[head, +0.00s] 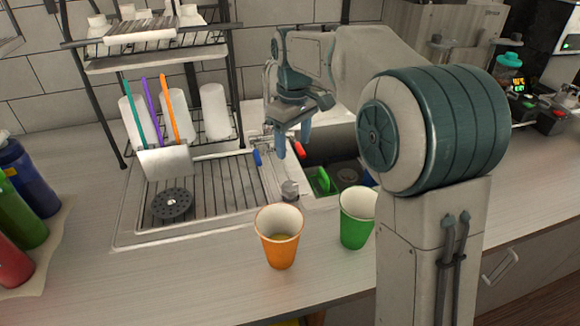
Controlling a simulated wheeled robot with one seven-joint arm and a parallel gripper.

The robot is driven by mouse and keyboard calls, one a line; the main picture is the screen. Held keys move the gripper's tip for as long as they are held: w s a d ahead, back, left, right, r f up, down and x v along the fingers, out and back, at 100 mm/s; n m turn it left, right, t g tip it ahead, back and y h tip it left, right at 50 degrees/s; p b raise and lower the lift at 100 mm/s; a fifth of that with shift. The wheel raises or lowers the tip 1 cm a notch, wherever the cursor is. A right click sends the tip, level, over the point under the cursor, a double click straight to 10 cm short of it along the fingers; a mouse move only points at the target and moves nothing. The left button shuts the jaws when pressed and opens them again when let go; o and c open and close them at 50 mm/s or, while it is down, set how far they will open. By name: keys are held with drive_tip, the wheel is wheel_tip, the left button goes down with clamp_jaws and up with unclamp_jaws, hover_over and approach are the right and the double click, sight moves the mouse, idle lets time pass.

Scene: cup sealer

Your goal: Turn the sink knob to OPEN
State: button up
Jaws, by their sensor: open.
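My gripper (292,143) is open, with its fingers pointing down at the back of the sink, in front of the faucet. A red-tipped handle (300,150) shows right beside the fingers. I cannot tell whether they touch. A blue-tipped piece (257,157) shows to the left of the gripper, by the drainboard. The metal faucet (268,85) is partly hidden behind the gripper. The sink basin (330,142) lies to the right, partly covered by my arm. I cannot read any OPEN marking.
An orange cup (279,236) and a green cup (356,218) stand on the counter in front of the sink. A dish rack (70,75) stands behind. Bottles (28,178) stand at left.

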sight(290, 185)
drive_tip(key=f, duration=0.9)
drive_tip(key=w+a+f+p, duration=0.1)
drive_tip(key=f, duration=0.3)
drive_tip(key=shift+w+f, duration=0.1)
drive_tip(key=shift+f, duration=0.3)
drive_tip(key=c, duration=1)
